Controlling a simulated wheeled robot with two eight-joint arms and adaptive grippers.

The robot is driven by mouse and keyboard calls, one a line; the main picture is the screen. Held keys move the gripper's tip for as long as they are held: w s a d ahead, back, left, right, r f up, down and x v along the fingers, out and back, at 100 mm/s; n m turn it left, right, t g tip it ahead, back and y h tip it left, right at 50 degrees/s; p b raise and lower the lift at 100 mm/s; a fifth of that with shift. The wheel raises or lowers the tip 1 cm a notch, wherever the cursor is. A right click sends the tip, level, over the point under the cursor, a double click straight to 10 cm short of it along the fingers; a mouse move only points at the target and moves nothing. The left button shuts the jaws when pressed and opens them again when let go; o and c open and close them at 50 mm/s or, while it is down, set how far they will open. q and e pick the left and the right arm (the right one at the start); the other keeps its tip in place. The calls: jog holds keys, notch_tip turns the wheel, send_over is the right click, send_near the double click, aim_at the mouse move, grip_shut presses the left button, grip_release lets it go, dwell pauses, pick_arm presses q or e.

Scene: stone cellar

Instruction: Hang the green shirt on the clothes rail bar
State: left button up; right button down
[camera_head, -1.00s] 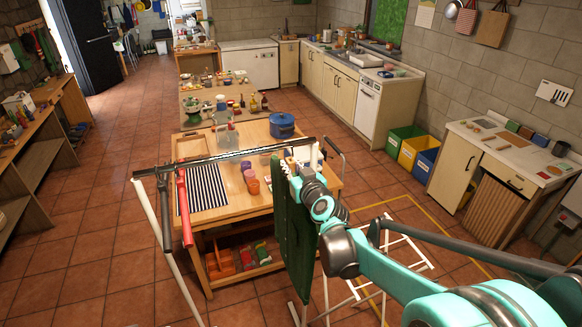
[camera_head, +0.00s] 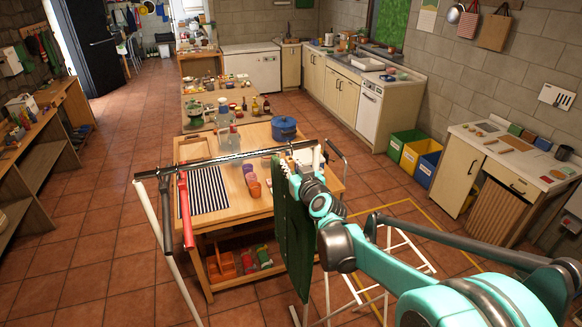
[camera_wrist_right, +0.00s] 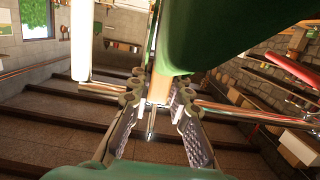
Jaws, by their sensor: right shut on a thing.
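The green shirt (camera_head: 294,240) hangs down below my right gripper (camera_head: 296,178), near the right end of the clothes rail bar (camera_head: 235,156). In the wrist view my right gripper (camera_wrist_right: 155,95) is shut on a pale wooden part of the shirt's hanger (camera_wrist_right: 158,88), with the green cloth (camera_wrist_right: 215,30) above and to the right. Whether the hanger's hook is over the bar is hidden by my gripper and arm. My left gripper is out of view.
A white rail post (camera_head: 158,225) stands at the left. Behind the bar is a wooden table (camera_head: 225,215) with a striped cloth (camera_head: 205,190), cups (camera_head: 252,183) and a blue pot (camera_head: 284,127). A white folding rack (camera_head: 405,245) stands right of the shirt. The middle of the bar looks free.

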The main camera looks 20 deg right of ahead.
jog(key=shift+w, duration=0.2)
dwell(0.3)
jog(key=shift+w, duration=0.95)
jog(key=shift+f+b, duration=0.15)
jog(key=shift+b, duration=0.25)
jog(key=shift+w+f+b, duration=0.3)
jog(key=shift+f+b, duration=0.2)
jog(key=shift+f, duration=0.2)
